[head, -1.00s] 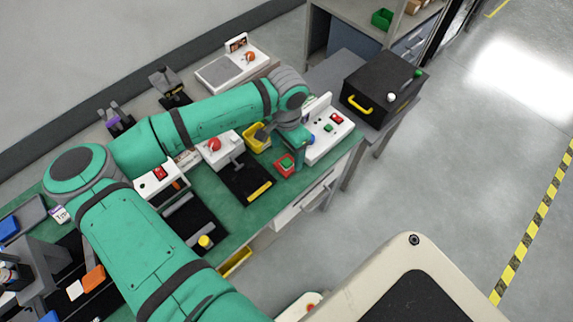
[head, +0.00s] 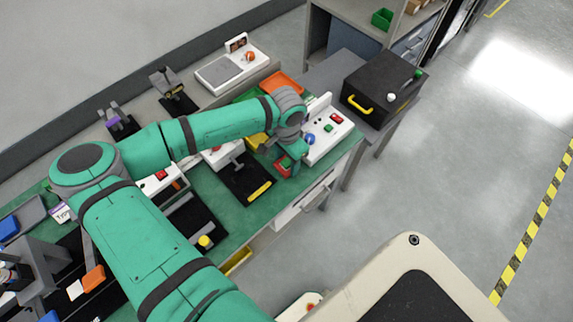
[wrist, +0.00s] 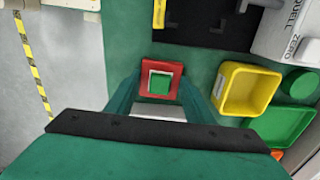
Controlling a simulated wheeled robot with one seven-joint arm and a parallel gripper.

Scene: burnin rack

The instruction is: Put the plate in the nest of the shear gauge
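A small green square plate (wrist: 160,84) with a pale edge sits on a red square block (wrist: 148,65) on the green bench top. In the head view the red block (head: 282,168) is partly covered by my gripper (head: 294,163). In the wrist view my gripper (wrist: 161,95) is open, its two green fingers apart on either side of the block; I cannot tell whether they touch it. A black-based device with a yellow bar (head: 258,190) stands just left of the block. I cannot tell for certain which device is the shear gauge, and no nest is clearly visible.
Yellow (wrist: 248,90) and green (wrist: 282,128) bins stand close to the block. A white device with buttons (head: 326,130) is at the bench's right end. A black case (head: 385,85) with a yellow handle lies beyond.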

